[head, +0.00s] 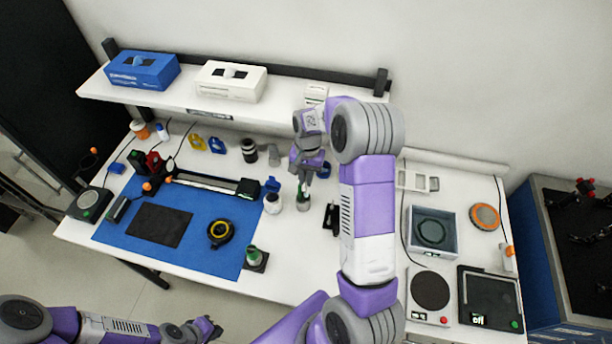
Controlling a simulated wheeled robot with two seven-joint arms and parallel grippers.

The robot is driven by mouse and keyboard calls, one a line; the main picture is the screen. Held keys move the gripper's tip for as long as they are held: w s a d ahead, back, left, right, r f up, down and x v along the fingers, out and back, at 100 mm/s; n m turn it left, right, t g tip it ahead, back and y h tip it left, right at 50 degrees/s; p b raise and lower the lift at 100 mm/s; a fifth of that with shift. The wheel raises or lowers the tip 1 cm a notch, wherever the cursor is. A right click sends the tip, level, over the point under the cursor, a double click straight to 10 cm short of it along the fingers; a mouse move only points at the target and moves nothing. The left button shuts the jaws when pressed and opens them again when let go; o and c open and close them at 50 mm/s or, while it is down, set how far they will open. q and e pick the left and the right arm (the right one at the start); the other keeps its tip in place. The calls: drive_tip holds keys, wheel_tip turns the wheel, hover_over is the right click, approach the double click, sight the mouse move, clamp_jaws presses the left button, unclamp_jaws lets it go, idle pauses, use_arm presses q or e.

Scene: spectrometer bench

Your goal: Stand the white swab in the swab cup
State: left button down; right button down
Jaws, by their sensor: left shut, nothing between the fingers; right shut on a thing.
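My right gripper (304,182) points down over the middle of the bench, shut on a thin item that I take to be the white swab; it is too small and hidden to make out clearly. Directly below the fingers stands a small grey-white cup (303,204) with green showing at its top, which looks like the swab cup. I cannot tell whether the item is inside the cup or just above it. My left gripper (207,331) is shut and empty, low in front of the bench.
A green-topped jar (254,258) is in front. A blue mat (118,222) lies left. My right arm covers the bench's middle right.

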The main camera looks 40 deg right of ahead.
drive_tip(key=shift+f, duration=0.2)
idle(0.5)
drive_tip(key=shift+f+b, duration=0.8)
drive_tip(key=shift+f, duration=0.25)
drive_tip(key=shift+r, duration=0.15)
drive_tip(key=shift+r+p, duration=0.7)
drive_tip(key=shift+r, duration=0.15)
drive_tip(key=shift+f, duration=0.15)
drive_tip(key=shift+f+b, duration=0.65)
drive_tip(key=shift+f, duration=0.15)
drive_tip(key=shift+r+p, duration=0.7)
drive_tip(key=shift+r, duration=0.25)
drive_tip(key=shift+f, duration=0.2)
